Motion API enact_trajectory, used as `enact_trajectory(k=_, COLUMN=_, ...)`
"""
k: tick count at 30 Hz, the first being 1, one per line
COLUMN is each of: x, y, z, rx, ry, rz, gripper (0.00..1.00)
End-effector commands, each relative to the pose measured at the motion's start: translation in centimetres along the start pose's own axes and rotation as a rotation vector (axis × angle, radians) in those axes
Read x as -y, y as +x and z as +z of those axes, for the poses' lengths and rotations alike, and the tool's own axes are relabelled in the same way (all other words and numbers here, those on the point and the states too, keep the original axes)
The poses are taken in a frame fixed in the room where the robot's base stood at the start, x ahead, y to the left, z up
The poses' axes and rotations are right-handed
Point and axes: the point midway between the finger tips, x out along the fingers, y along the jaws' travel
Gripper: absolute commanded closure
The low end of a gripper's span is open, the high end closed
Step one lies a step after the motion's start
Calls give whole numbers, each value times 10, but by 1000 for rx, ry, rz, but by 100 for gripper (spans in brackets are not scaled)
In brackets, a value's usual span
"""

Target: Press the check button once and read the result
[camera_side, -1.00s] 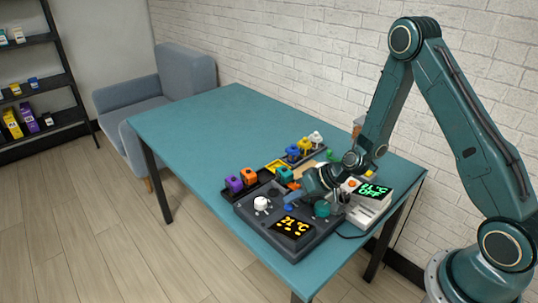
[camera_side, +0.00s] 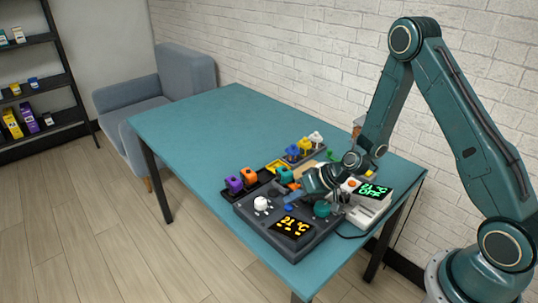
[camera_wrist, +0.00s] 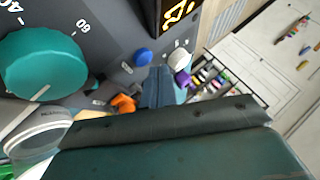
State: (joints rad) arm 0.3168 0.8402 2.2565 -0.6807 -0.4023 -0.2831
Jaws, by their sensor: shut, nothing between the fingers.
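The dark console (camera_side: 262,230) lies on the near end of the teal table. Its display (camera_side: 294,227) glows yellow and reads about 21 °C, with small marks below. A blue button (camera_wrist: 143,57) shows in the wrist view between a teal dial (camera_wrist: 45,62) and a white knob (camera_wrist: 180,57); its label is not readable, so I cannot tell if it is the check button. My gripper (camera_side: 291,200) is shut and empty, low over the console. In the wrist view its fingertips (camera_wrist: 158,76) are just beside the blue button; contact cannot be told.
A white unit (camera_side: 366,208) with a green "21 °C OFF" readout stands to the right of the console. Purple and orange blocks (camera_side: 241,180) sit in a dark tray behind it, with more coloured pieces (camera_side: 304,146) further back. The table's far left is clear (camera_side: 205,125).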

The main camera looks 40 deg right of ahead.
Motion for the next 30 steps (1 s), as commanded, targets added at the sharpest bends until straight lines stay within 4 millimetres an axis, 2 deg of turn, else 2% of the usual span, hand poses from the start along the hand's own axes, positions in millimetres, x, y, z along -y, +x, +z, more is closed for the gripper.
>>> enact_trajectory(k=30, x=-5, y=7, z=5, rx=0, ry=0, rz=0, gripper=100)
